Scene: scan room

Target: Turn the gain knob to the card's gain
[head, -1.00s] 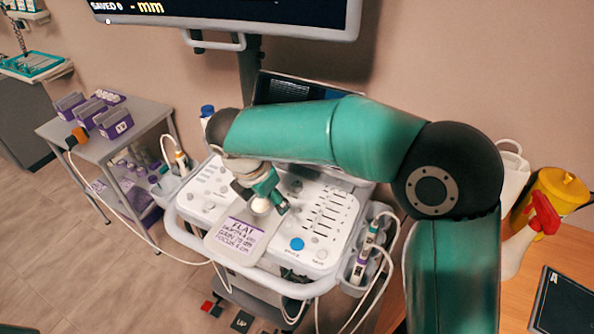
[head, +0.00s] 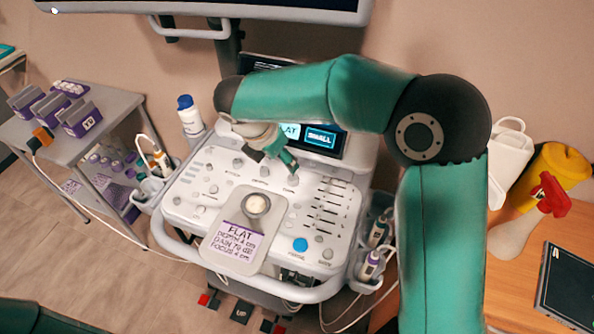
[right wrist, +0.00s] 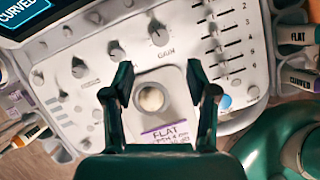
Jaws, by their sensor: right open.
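The gain knob (right wrist: 158,33) is the rightmost of three large knobs on the white console, with GAIN printed below it. It also shows in the head view (head: 292,179). My right gripper (right wrist: 159,72) is open and empty above the panel. Its fingers flank the round trackball (right wrist: 150,98) in the picture, with the gain knob beyond the fingertips. My left gripper is out of view.
A small screen (head: 318,138) behind the panel is partly covered by my right arm. Sliders (head: 325,200) and a blue button (head: 300,245) lie right of the knobs. Probes (head: 370,262) hang at the console's right. A spray bottle (head: 530,220) stands on the right desk.

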